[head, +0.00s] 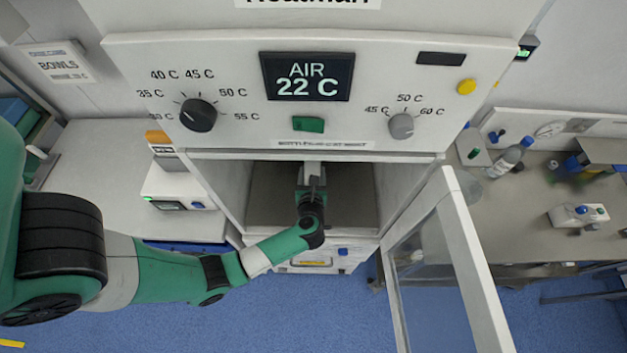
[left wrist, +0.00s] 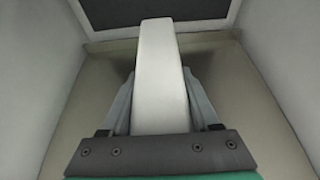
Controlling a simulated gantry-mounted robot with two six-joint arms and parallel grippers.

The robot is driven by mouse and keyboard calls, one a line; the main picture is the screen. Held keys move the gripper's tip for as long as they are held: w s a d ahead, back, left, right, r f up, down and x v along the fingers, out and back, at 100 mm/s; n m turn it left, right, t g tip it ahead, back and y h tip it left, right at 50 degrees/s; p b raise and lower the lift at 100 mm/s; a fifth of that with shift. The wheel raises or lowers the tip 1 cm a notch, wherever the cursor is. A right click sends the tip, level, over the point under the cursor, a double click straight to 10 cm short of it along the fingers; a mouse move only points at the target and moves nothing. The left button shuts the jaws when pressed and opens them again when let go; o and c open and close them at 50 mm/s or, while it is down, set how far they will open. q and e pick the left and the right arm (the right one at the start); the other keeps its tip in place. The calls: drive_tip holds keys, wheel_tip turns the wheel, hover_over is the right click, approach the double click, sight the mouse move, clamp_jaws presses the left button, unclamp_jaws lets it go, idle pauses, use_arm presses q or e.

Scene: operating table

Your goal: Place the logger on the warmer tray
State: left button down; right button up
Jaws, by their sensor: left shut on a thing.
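The logger (left wrist: 160,75) is a long pale block in the left wrist view. My left gripper (head: 312,182) is shut on it, with one finger on each side. In the head view only a small pale part of the logger (head: 312,168) shows beyond the gripper. Gripper and logger are inside the open warmer, over the tray (head: 350,200), a grey-brown floor that also shows in the left wrist view (left wrist: 225,75). I cannot tell whether the logger touches the tray. My right gripper is not in view.
The warmer's side walls stand close on both sides, with the control panel (head: 300,125) above the opening. The glass door (head: 440,260) stands open at the right. A bench with a bottle (head: 508,158) is further right. A small white device (head: 180,190) sits at the left.

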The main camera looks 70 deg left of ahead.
use_arm(q)
drive_tip(key=f, duration=0.1)
drive_tip(key=f+b, duration=0.1)
drive_tip(key=shift+w+a+f, duration=0.1)
drive_tip(key=shift+w+f, duration=0.15)
drive_tip(key=shift+f, duration=0.15)
drive_tip(key=shift+f+b, duration=0.3)
drive_tip(key=shift+f, duration=0.15)
drive_tip(key=shift+r, duration=0.1)
drive_tip(key=shift+c, duration=0.6)
unclamp_jaws()
drive_tip(key=shift+s+d+r, duration=0.15)
drive_tip(key=shift+d+r, duration=0.1)
drive_tip(key=shift+d, duration=0.2)
drive_tip(key=p+v, duration=0.2)
drive_tip(key=v, duration=0.9)
